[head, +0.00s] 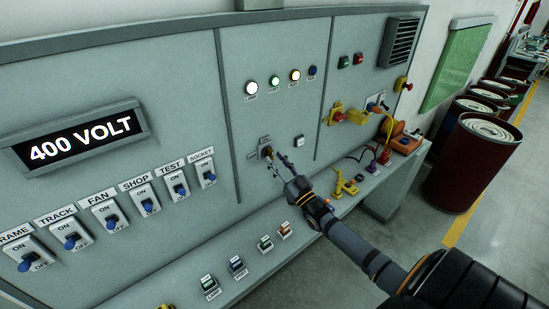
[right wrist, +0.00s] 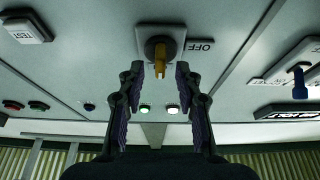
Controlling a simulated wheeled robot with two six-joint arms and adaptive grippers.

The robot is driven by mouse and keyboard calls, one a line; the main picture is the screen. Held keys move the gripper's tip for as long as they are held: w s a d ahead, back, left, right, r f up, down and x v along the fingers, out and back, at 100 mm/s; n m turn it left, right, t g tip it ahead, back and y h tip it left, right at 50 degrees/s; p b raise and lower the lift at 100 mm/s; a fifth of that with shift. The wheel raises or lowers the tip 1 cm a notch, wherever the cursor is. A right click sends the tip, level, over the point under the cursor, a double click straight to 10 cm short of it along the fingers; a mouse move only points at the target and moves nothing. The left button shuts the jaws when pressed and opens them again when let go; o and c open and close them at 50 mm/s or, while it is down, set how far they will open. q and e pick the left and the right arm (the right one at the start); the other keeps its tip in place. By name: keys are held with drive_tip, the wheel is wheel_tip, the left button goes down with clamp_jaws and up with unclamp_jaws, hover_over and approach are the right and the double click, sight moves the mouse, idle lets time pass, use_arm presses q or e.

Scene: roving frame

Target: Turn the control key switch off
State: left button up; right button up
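The control key switch (head: 267,152) is on the grey panel's middle section in the head view. In the right wrist view the switch shows as a round dark barrel with a brass key (right wrist: 160,64) in it, and an OFF label (right wrist: 201,46) stands to its right. The key lies in line with the gap between the fingertips of my right gripper (head: 277,166), with space visible on both sides. The right gripper (right wrist: 159,78) is open, its two fingers apart and holding nothing. I cannot tell how deep the key sits between them. My left gripper is out of view.
Lit indicator lamps (head: 274,81) sit above the switch, and a small push button (head: 299,141) is to its right. Blue toggle switches (head: 149,206) line the left section under a 400 VOLT display (head: 83,138). Connectors and cables (head: 360,170) crowd the ledge at right.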

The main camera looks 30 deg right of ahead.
drive_tip(key=shift+x, duration=0.8)
clamp_jaws()
